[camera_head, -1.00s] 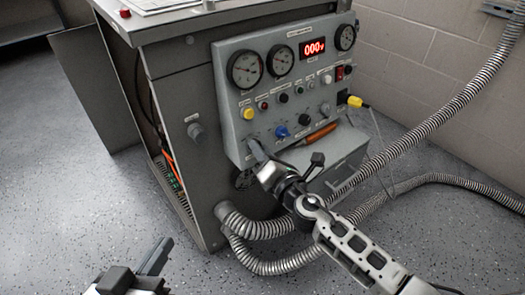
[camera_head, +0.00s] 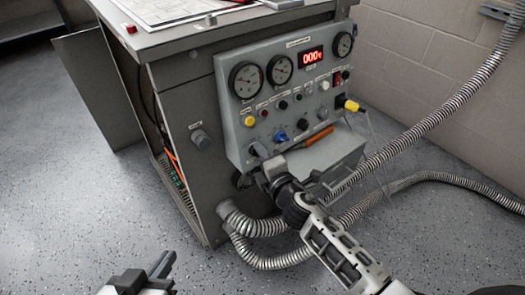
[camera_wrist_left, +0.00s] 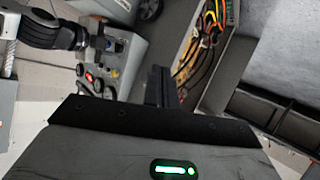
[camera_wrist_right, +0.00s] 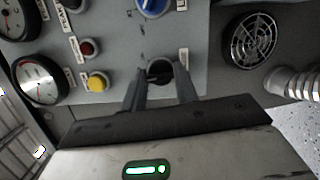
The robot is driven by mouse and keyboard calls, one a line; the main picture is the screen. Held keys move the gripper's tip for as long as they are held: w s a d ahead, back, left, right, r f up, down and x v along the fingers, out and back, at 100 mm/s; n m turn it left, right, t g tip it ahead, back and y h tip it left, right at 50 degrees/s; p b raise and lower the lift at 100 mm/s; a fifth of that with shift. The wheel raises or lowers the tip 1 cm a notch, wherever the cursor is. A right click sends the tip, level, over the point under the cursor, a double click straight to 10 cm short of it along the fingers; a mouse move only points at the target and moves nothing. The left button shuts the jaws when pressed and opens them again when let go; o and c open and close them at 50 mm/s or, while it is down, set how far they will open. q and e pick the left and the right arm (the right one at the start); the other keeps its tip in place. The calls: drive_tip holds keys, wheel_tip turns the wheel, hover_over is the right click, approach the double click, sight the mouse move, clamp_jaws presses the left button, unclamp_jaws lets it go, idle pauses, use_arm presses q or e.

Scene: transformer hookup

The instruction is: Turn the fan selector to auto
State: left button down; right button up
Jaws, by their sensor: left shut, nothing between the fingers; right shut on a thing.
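The control panel (camera_head: 290,100) is on the front of the grey cabinet. A dark round knob at its lower left corner, which I take for the fan selector (camera_wrist_right: 160,70), is between the fingertips of my right gripper (camera_wrist_right: 160,88). The gripper is shut on it. In the head view my right gripper (camera_head: 268,164) reaches the panel's lower left from below, and its wrist partly hides that corner. The small label beside the knob is unreadable, so its setting cannot be told. My left gripper (camera_head: 163,264) is shut and empty, low over the floor, away from the panel.
A blue knob (camera_head: 281,136), a yellow button (camera_head: 249,121), gauges and a red display (camera_head: 311,56) are close by on the panel. A round fan grille (camera_wrist_right: 249,40) is beside the held knob. A ribbed hose (camera_head: 262,227) runs below. An orange-handled tool (camera_head: 318,136) lies right of the blue knob.

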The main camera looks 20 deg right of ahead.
use_arm(q)
drive_tip(key=shift+s+a+f+g+p, duration=0.1)
drive_tip(key=shift+f+g+p, duration=0.25)
drive_tip(key=shift+f, duration=0.15)
use_arm(e)
drive_tip(key=shift+m, duration=0.7)
use_arm(q)
drive_tip(key=shift+f, duration=0.1)
use_arm(e)
drive_tip(key=o, duration=1)
drive_tip(key=shift+c, duration=0.2)
